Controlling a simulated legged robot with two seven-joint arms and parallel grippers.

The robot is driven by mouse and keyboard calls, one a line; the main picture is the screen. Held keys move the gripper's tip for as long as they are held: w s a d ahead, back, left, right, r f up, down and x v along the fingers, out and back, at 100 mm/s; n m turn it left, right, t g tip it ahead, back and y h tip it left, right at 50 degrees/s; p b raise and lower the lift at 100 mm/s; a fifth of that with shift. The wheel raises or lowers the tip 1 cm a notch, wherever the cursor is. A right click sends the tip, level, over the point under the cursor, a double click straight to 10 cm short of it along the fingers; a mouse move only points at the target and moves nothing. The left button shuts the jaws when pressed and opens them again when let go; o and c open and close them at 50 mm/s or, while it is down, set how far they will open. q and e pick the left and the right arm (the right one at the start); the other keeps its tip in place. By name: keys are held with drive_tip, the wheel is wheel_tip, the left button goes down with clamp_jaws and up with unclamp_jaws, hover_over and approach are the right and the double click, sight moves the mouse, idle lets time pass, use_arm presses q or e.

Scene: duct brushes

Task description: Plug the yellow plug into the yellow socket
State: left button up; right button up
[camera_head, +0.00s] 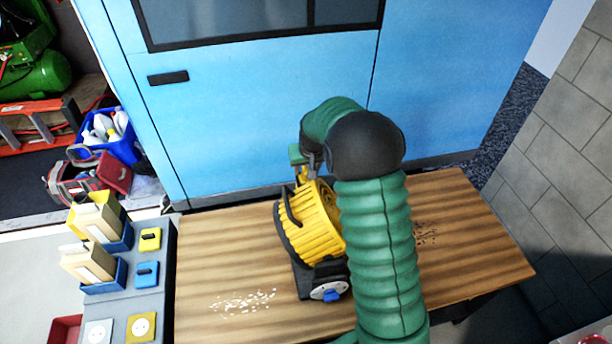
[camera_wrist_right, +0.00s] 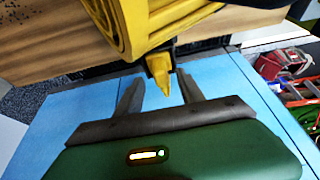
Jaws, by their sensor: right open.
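A yellow ribbed reel (camera_head: 312,222) stands in a black frame on the wooden table. A yellow tapered piece, apparently the yellow plug (camera_wrist_right: 158,75), sticks out from the reel's far side in the wrist view. My right gripper (camera_wrist_right: 158,92) is open, with its two fingers on either side of this piece; contact cannot be told. In the head view the right gripper (camera_head: 303,160) is beyond the reel, partly hidden by my green arm. The yellow socket (camera_head: 141,327) is on the grey panel at lower left, beside a white socket (camera_head: 98,332). My left gripper is not seen.
Pale crumbs (camera_head: 243,301) lie on the wooden table (camera_head: 215,250). A blue cabinet (camera_head: 250,110) stands close behind the table.

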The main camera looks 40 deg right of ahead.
sight(305, 169)
drive_tip(key=x, duration=0.2)
drive_tip(key=shift+w+f, duration=0.1)
drive_tip(key=shift+f, duration=0.2)
drive_tip(key=shift+a, duration=0.1)
clamp_jaws()
drive_tip(key=shift+r, duration=0.1)
wheel_tip(305, 169, up, 10)
idle(0.4)
drive_tip(key=shift+p, duration=0.3)
